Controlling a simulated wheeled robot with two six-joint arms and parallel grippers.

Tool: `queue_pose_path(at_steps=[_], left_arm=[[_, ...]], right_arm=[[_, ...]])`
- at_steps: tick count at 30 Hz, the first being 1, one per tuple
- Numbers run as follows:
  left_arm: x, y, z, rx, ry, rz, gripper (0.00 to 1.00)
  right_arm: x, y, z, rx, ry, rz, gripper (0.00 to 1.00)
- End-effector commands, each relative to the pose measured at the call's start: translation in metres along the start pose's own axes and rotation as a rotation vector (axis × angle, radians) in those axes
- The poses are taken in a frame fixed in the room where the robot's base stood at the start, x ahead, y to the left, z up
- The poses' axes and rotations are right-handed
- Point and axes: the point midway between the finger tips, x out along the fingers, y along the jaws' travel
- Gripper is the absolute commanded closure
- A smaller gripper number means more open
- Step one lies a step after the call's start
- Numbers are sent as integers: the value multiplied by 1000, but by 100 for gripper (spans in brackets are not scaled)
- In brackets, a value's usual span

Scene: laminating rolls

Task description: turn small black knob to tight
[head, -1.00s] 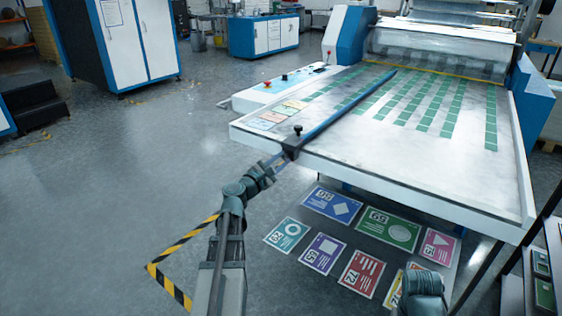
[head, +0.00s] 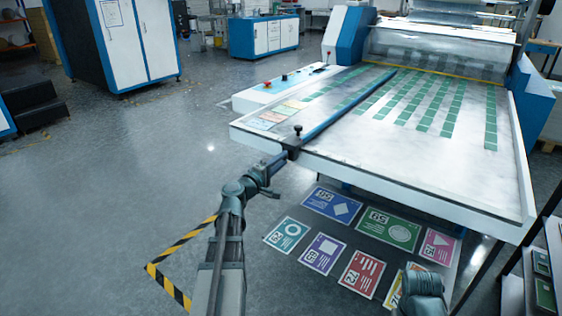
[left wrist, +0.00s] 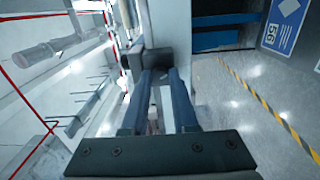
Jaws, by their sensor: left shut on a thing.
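A small black knob (head: 298,129) stands on top of the dark clamp block (head: 293,146) at the near end of the long blue bar (head: 345,105), on the table's front left edge. My left gripper (head: 281,157) reaches the front of this block, below the top knob. In the left wrist view my left gripper's two fingers (left wrist: 158,85) run up and close on a small dark part at the block (left wrist: 157,59). I take this part for a front knob; the fingers mostly hide it. My right gripper does not show; only a right arm link appears at the bottom right.
The white machine table (head: 440,185) with green rectangles extends behind the block. Buttons sit on the white side panel (head: 265,95). Colourful printed cards (head: 333,204) lie on a surface under the table. Open floor (head: 130,180) lies left of my left arm.

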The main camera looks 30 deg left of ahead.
Motion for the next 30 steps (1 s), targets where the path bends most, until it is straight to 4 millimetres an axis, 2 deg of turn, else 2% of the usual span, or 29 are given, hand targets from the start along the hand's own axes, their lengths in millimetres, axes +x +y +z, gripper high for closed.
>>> queue_pose_path(at_steps=[12,30], left_arm=[[-1,-1,0,194,-5,-1,100],[-1,-1,0,227,-5,-2,100]], right_arm=[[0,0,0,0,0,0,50],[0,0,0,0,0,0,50]])
